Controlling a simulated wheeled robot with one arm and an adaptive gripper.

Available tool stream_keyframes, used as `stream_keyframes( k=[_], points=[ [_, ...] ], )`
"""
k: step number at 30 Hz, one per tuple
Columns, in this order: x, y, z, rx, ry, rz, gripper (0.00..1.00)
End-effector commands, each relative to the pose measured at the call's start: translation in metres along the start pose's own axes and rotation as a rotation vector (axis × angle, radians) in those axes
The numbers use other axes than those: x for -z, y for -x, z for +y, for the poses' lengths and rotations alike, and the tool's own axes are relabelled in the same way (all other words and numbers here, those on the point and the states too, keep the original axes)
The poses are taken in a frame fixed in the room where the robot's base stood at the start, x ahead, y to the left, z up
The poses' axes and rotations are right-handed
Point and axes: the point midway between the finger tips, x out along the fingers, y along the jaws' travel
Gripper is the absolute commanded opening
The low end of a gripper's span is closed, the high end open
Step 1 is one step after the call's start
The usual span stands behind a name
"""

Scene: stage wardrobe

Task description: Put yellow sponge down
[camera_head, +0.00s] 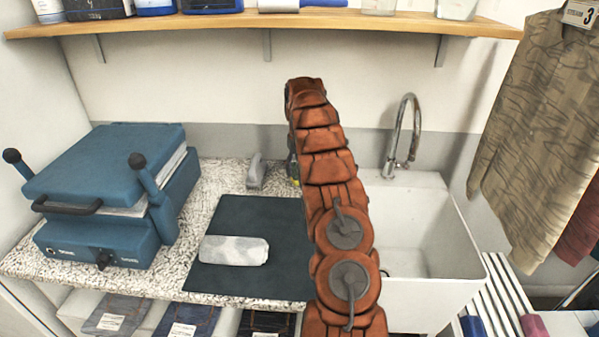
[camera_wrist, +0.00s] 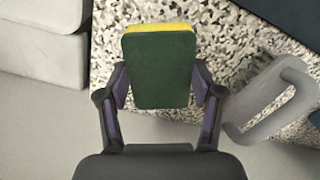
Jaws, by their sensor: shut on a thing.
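The yellow sponge (camera_wrist: 160,68) shows in the wrist view with its dark green face toward the camera and a yellow strip along its far edge. My gripper (camera_wrist: 160,82) is shut on it, one finger on each side. Speckled counter shows beyond and around the sponge; I cannot tell whether it touches the counter. In the head view my arm hides most of the gripper, and a small yellow bit of the sponge (camera_head: 295,182) shows at the arm's left edge, near the back of the counter.
A grey handled tool (camera_head: 256,172) stands close left of the gripper; it also shows in the wrist view (camera_wrist: 268,100). A dark mat (camera_head: 235,215) bears a pale rolled cloth (camera_head: 234,250). A blue press (camera_head: 110,165) stands left, the white sink (camera_head: 440,225) and faucet (camera_head: 405,140) right.

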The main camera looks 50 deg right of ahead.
Motion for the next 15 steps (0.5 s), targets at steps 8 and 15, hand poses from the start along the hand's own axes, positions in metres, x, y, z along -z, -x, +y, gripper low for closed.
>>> stream_keyframes(
  k=[8,15],
  points=[
    [0.000,-0.021,0.000,0.000,0.001,0.000,0.18],
    [0.001,-0.022,-0.001,-0.001,0.002,0.002,0.18]
  ],
)
